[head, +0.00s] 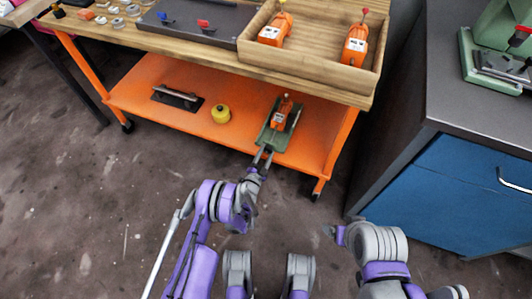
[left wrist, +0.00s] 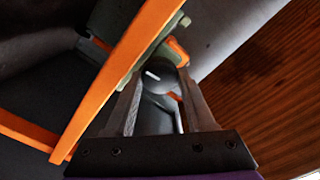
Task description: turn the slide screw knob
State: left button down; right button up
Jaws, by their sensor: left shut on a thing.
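A green slide (head: 268,140) with an orange block (head: 282,113) on it lies on the lower orange shelf of the cart. My left gripper (head: 262,158) reaches to the near end of the slide. In the left wrist view the dark round slide screw knob (left wrist: 158,78) sits between the two fingers of my left gripper (left wrist: 160,88), which is shut on it. The fingers and their size in the head view hide most of the knob there. My right gripper (head: 333,231) is low at the right, away from the cart; its fingers are too small to read.
The wooden top (head: 205,40) overhangs the shelf. An orange leg (head: 335,150) stands right of the slide. A blue cabinet (head: 460,195) is farther right.

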dwell(0.4)
pick_arm(q)
jog(key=shift+c, duration=1.2)
grip_release()
